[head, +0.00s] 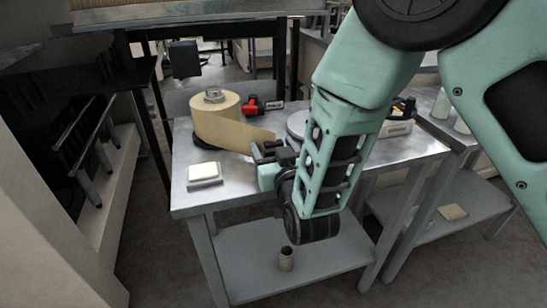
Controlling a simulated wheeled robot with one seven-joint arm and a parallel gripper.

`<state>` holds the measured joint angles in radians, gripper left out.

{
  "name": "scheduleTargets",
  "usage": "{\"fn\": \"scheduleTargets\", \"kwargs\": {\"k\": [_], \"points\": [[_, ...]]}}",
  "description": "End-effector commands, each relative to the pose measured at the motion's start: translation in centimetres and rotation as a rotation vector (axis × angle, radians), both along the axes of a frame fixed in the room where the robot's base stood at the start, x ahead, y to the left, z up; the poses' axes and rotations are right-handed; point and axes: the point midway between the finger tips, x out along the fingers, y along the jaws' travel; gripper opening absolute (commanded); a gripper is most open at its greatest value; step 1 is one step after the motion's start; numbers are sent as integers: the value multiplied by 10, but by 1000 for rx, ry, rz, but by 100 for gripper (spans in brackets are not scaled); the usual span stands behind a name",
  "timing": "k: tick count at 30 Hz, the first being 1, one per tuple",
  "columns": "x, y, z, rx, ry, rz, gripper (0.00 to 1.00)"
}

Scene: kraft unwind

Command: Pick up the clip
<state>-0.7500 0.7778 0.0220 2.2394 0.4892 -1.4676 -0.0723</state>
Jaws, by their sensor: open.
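A small red and black object (252,105), which looks like the clip, lies at the back of the metal table beside the paper roll. It is too small to make out its jaws. A roll of brown kraft paper (212,125) stands on the table, with its loose tail (252,138) reaching right. My gripper (262,155) is open, low over the table's front, nearer than the clip and next to the paper tail. I see nothing held in it. My arm hides part of the table to its right.
A white pad on a grey base (204,172) lies at the front left of the metal table (235,178). A round grey disc (297,122) sits partly behind my arm. A small cup (286,259) stands on the lower shelf. A second table adjoins at right.

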Motion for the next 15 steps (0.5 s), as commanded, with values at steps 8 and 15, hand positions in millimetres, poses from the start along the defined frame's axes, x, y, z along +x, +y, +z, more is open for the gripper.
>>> {"fn": "scheduleTargets", "kwargs": {"k": [8,15], "points": [[2,1,0,0,0,0,57],[2,1,0,0,-1,1,15]]}}
